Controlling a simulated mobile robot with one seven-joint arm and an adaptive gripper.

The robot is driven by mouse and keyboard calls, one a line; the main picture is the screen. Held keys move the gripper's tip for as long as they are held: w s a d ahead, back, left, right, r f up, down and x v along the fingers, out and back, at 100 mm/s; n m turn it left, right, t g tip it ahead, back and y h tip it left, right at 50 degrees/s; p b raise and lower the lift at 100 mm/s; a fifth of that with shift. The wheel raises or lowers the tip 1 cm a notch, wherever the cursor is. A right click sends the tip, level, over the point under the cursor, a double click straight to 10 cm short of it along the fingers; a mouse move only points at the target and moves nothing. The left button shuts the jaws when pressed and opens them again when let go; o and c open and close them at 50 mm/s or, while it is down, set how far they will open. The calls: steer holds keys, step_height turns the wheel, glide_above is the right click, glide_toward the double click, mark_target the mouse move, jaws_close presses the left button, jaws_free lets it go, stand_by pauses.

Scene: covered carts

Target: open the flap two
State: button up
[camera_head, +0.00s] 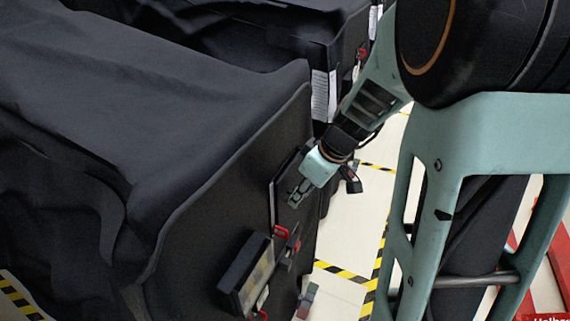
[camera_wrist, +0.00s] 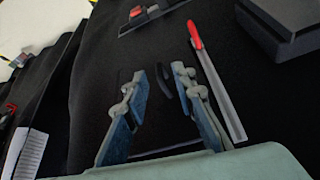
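A black covered cart (camera_head: 225,190) fills the left of the head view. My gripper (camera_head: 295,198) is at its front panel, over a dark flat flap (camera_head: 278,188) with a thin pale edge. The wrist view shows my gripper (camera_wrist: 162,74) open, its two fingers apart. A small black curved handle (camera_wrist: 163,84) on the dark surface appears between the fingertips, and I see nothing gripped. Whether the fingers touch the surface is unclear. A metal strip with a red end (camera_wrist: 215,82) runs just right of the fingers. No label shows which flap is two.
A black box with a pale face (camera_head: 247,272) sticks out lower on the panel, beside red latches (camera_head: 281,232). Another covered cart (camera_head: 300,30) stands behind, with white paper (camera_head: 324,95) on it.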

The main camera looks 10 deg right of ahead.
steer(key=shift+x, duration=0.95)
jaws_close()
